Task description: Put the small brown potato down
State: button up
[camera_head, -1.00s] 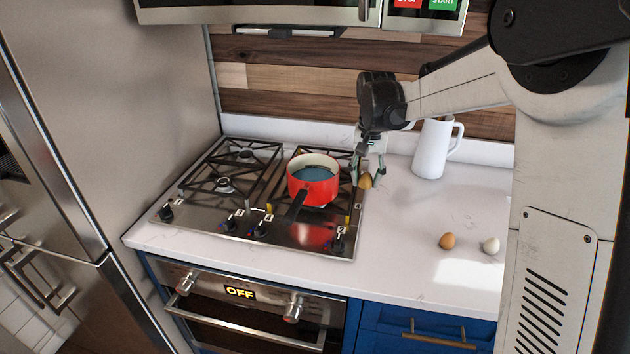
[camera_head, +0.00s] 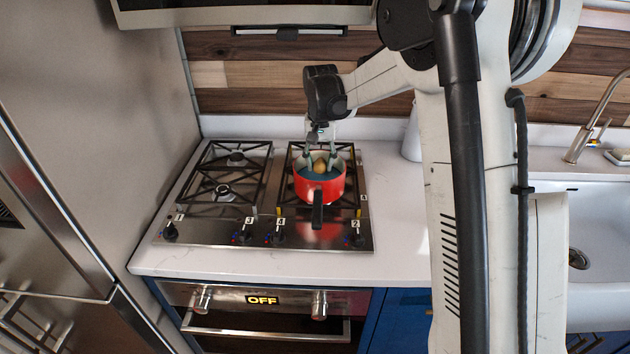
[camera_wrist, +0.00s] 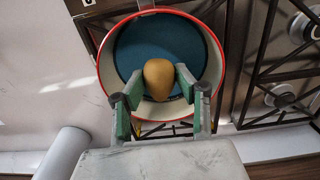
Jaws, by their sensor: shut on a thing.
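The small brown potato (camera_wrist: 159,79) is between the fingers of my gripper (camera_wrist: 155,85) in the wrist view, and it also shows in the head view (camera_head: 319,166). My gripper (camera_head: 320,158) is shut on the potato. It holds the potato over the opening of a red pot (camera_head: 319,188), which stands on the right side of the cooktop. The pot has a cream inside, a dark blue bottom or content (camera_wrist: 150,45) and a black handle pointing to the front. I cannot tell whether the potato touches what is in the pot.
The steel gas cooktop (camera_head: 200,228) has black grates and front knobs. The oven display below reads OFF. A white jug (camera_head: 411,138) stands right of the cooktop, mostly hidden by my arm. A sink (camera_head: 595,235) lies at the right.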

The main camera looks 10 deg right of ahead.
aim_at(320, 160)
jog(key=shift+f+p, duration=0.3)
jog(key=shift+f, duration=2.8)
jog(key=shift+f, duration=0.15)
jog(key=o, duration=1.1)
jog(key=shift+o, duration=0.2)
notch_tip(320, 160, up, 12)
jog(key=shift+r+b, duration=0.2)
jog(key=shift+b, duration=0.3)
